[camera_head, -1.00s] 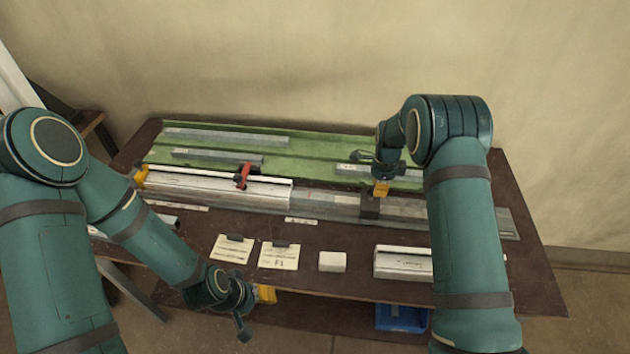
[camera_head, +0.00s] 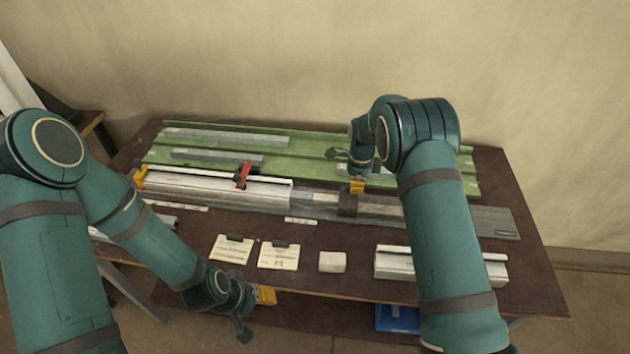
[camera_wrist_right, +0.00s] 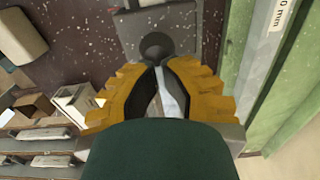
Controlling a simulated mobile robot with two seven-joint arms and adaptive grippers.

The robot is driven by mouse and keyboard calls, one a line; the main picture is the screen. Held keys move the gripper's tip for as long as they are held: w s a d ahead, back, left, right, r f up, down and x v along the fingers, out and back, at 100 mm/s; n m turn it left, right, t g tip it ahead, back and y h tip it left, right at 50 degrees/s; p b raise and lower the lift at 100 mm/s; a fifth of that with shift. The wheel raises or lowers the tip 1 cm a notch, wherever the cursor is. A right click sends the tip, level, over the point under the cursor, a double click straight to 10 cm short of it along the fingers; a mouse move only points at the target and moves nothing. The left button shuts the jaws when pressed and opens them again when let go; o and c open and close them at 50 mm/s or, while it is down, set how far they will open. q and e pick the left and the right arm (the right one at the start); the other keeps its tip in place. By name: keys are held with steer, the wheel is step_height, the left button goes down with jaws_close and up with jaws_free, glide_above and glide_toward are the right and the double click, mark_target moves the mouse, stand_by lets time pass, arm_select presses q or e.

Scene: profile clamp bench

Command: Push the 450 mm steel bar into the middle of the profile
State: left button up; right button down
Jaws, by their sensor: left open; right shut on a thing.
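The white profile (camera_head: 225,190) lies along the bench, held by an orange clamp (camera_head: 139,176) at its left end and a red clamp (camera_head: 243,175). A grey steel length (camera_head: 315,204) lies in line at its right end; I cannot tell how far it reaches inside. A dark block (camera_head: 347,205) stands on the grey rail (camera_head: 465,216). My right gripper (camera_head: 357,188) is shut at the dark block's top; the right wrist view shows its yellow fingers closed behind a dark round knob (camera_wrist_right: 157,46). My left gripper (camera_head: 265,295) is open and empty at the front edge.
A green rack (camera_head: 300,148) with grey bars (camera_head: 215,159) lies behind the profile. Two paper cards (camera_head: 232,249), a pale block (camera_head: 332,262) and a short white profile (camera_head: 393,264) lie in front. A blue bin (camera_head: 397,318) is below.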

steer(key=b, duration=0.1)
glide_above(328, 198)
steer(key=shift+w+a, duration=0.1)
steer(key=shift+a, duration=0.2)
stand_by(0.6)
steer(key=shift+w+a, duration=0.1)
steer(key=shift+a, duration=0.4)
stand_by(0.6)
steer(key=shift+d, duration=0.1)
steer(key=shift+d, duration=0.7)
step_height(328, 198, up, 7)
steer(key=p, duration=0.3)
stand_by(0.3)
